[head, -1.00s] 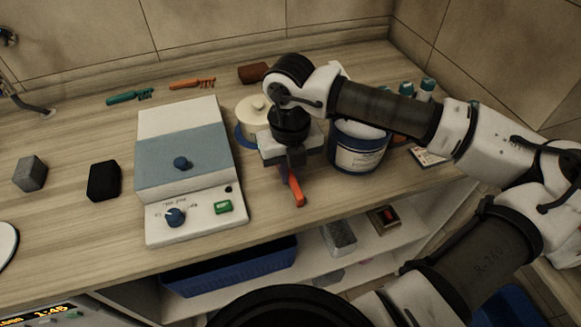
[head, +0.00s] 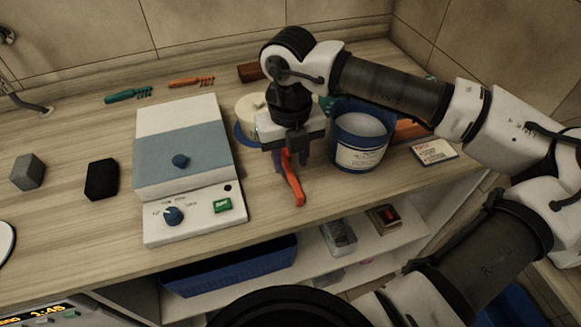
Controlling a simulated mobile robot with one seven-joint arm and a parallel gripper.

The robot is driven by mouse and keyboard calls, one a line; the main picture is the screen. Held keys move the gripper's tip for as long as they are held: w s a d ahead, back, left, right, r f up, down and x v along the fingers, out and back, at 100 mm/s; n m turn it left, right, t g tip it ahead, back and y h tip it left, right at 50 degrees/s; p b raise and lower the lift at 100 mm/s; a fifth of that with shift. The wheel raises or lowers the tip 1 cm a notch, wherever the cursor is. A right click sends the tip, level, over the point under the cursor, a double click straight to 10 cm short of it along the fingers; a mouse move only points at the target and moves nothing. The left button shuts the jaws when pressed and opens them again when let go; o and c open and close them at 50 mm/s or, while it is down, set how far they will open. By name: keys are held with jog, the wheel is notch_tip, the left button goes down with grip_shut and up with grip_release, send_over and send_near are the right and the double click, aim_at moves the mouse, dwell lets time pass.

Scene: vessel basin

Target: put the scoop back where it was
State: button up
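The orange-red scoop (head: 293,180) is on the wooden counter, to the right of the white and blue device and left of the blue tub. Its lower end points toward the counter's front edge; its upper end is partly hidden by my gripper. My gripper (head: 291,162) is right above the scoop, pointing down. Its two dark fingers are spread, one on each side of the scoop's upper part, and it looks open. The blue tub (head: 361,157) with a white label holds white powder and stands just right of my gripper.
The device (head: 190,165) with a knob and green switch stands left. A cream lidded pot (head: 248,107) is behind my gripper. A black block (head: 102,180) and grey cube (head: 28,172) lie further left. A small card (head: 434,151) lies right. A shelf with a blue bin (head: 230,266) is below.

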aim_at(290, 172)
notch_tip(290, 172, up, 9)
jog(key=b, duration=0.1)
jog(key=shift+b, duration=0.3)
jog(key=shift+w+f, duration=0.1)
dwell(1.0)
